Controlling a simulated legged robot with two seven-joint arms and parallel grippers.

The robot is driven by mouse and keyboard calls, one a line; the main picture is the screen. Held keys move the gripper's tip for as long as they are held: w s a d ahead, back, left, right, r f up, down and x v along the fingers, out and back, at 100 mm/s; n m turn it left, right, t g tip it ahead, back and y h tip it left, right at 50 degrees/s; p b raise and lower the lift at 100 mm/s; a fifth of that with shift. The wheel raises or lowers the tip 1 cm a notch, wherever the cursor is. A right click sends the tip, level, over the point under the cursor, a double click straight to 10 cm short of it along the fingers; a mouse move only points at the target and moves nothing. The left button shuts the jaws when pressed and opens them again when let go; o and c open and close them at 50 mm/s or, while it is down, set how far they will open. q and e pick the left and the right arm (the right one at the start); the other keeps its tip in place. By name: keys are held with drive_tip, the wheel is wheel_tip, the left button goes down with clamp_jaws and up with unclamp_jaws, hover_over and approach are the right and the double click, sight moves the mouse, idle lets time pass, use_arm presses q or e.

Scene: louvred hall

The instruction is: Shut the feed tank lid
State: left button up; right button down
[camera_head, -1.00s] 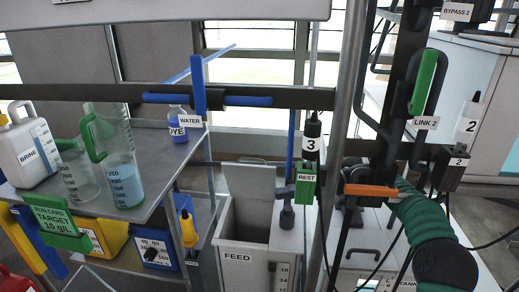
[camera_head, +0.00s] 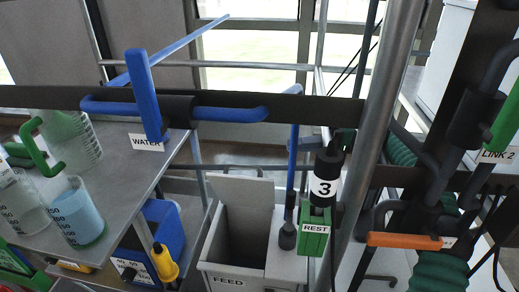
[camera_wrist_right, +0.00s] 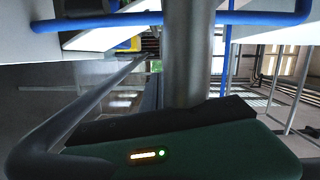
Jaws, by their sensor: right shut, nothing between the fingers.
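The feed tank (camera_head: 226,279) is a pale box labelled FEED, low in the middle of the head view. Its lid (camera_head: 243,203) is a light grey panel standing upright at the tank's back edge; the tank is open, with a dark inside. My left gripper is not in view.
A thick grey post (camera_head: 382,110) crosses in front of my right arm. A dark rail (camera_head: 300,107) with a blue handle (camera_head: 140,95) runs across above the tank. The green REST holder (camera_head: 313,232) stands right of the tank. A shelf with beakers (camera_head: 78,215) is at left.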

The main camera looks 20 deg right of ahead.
sight(246, 185)
drive_tip(key=s+a+f+b, duration=0.1)
drive_tip(key=s+a+b, duration=0.1)
drive_tip(key=a+b, duration=0.9)
drive_tip(key=shift+a, duration=0.25)
